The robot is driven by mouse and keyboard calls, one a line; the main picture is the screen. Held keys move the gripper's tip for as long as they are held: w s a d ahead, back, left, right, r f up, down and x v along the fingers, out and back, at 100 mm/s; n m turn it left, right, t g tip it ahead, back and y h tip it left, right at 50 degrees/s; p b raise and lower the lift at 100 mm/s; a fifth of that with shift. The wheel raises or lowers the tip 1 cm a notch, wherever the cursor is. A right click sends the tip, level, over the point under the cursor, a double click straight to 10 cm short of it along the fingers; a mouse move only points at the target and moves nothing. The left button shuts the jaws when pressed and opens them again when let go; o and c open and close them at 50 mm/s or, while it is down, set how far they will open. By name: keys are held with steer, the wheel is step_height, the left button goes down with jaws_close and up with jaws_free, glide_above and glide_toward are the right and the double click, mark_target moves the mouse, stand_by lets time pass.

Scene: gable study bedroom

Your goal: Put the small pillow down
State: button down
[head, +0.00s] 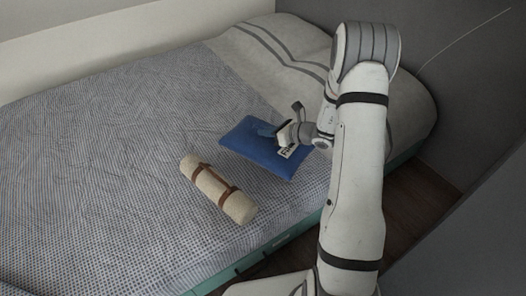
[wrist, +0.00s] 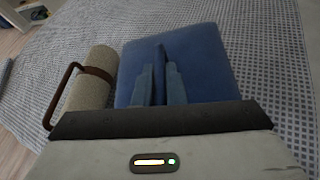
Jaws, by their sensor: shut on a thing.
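The small pillow (head: 257,152) is blue with a white label near its right side. It is at the bed's near side, and I cannot tell whether it touches the cover. My gripper (head: 283,133) is over the pillow, shut on a pinch of its blue cloth. In the wrist view the pillow (wrist: 204,62) fills the middle, and my gripper's fingers (wrist: 160,84) stand close together against it. The fingertips are partly hidden in the cloth.
A rolled cream blanket (head: 217,190) with brown straps lies on the bed (head: 95,150), left of and nearer than the pillow. A grey-white striped bed pillow (head: 275,55) lies at the head end. The left part of the bed is clear.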

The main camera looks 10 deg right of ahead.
mark_target(267, 144)
steer(key=shift+f+b, duration=0.9)
steer(key=shift+f, duration=2.3)
steer(key=shift+f, duration=0.1)
steer(key=shift+f, duration=0.15)
steer(key=c, duration=1.5)
jaws_free()
